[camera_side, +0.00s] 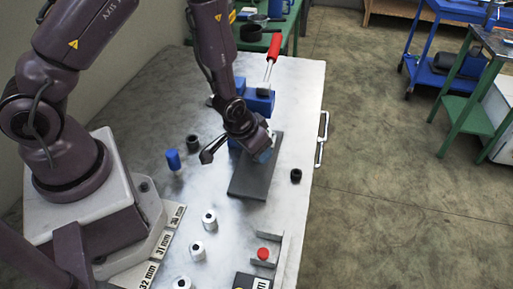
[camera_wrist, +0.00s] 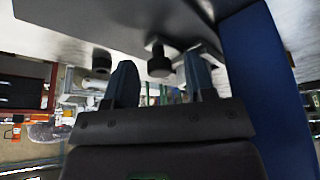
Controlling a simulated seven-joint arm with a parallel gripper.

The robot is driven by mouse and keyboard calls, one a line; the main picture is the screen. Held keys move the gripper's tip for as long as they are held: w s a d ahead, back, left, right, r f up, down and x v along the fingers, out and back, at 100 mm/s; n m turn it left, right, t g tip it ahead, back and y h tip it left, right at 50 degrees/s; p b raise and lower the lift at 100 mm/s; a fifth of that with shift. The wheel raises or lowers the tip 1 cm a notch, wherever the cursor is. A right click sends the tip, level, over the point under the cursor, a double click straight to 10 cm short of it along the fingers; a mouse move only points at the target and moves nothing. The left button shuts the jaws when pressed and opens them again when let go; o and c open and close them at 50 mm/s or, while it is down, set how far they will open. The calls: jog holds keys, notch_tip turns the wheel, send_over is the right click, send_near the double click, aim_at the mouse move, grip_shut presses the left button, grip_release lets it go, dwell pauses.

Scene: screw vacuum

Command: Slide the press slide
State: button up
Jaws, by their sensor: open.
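A blue press (camera_side: 262,104) with a red-handled lever (camera_side: 273,48) stands at the back of the dark grey base plate (camera_side: 252,186). I cannot make out clearly which part is the press slide; my arm hides some of the press. My gripper (camera_side: 266,153) is low over the plate, just in front of the press. In the wrist view my gripper (camera_wrist: 160,82) has its two fingers apart. A black knob (camera_wrist: 159,63) shows between and beyond the fingers, with nothing held. A blue block (camera_wrist: 262,75) stands close to the right finger.
Several silver cylinders (camera_side: 209,219) stand on the metal table (camera_side: 300,110) at the front. A blue-topped part (camera_side: 173,159) and dark round parts (camera_side: 296,175) stand around the plate. The table's right side is mostly clear.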

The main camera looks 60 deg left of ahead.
jog(key=shift+f, duration=0.2)
grip_shut()
jog(key=s+d, duration=0.7)
jog(key=d, duration=0.1)
jog(key=shift+s, duration=0.4)
grip_release()
jog(key=shift+a, duration=0.1)
jog(key=shift+r, duration=0.1)
